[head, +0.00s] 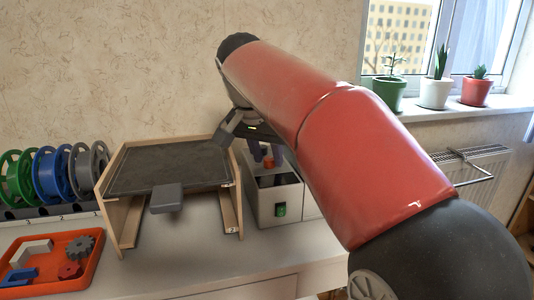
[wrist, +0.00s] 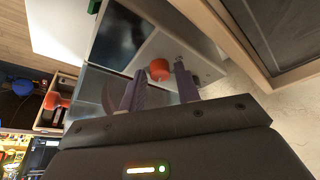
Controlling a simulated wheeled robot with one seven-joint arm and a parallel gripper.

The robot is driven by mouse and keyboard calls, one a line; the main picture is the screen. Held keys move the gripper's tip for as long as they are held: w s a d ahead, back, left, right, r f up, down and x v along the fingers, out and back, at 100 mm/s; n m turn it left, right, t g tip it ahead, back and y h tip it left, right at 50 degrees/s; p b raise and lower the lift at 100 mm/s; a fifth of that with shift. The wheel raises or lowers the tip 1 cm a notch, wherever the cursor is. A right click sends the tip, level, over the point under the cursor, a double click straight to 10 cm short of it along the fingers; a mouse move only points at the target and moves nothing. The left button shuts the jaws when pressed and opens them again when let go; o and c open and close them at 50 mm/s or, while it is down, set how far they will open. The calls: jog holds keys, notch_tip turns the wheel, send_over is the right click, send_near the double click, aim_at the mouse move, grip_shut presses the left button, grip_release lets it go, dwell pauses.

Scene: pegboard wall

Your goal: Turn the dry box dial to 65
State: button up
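The dry box is the white box (head: 265,208) with a dark panel, right of the wooden stand in the head view; the dark panel (wrist: 118,38) also shows in the wrist view. Its orange-red dial (wrist: 159,69) sticks out from a pale face and shows small in the head view (head: 268,162). My gripper (wrist: 160,66) is open, with one purple finger on each side of the dial. Narrow gaps seem to separate dial and fingers, but contact is hard to judge. The dial's marks and setting are not readable.
A wooden stand with a dark top (head: 165,170) is close on the left of the box. Spools (head: 52,175) and an orange tray (head: 52,262) are farther left. Potted plants (head: 435,92) line the windowsill above a radiator (head: 470,165).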

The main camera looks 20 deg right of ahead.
jog(key=v, duration=0.7)
jog(key=shift+a+r, duration=0.15)
jog(key=shift+r, duration=0.15)
jog(key=shift+s, duration=0.25)
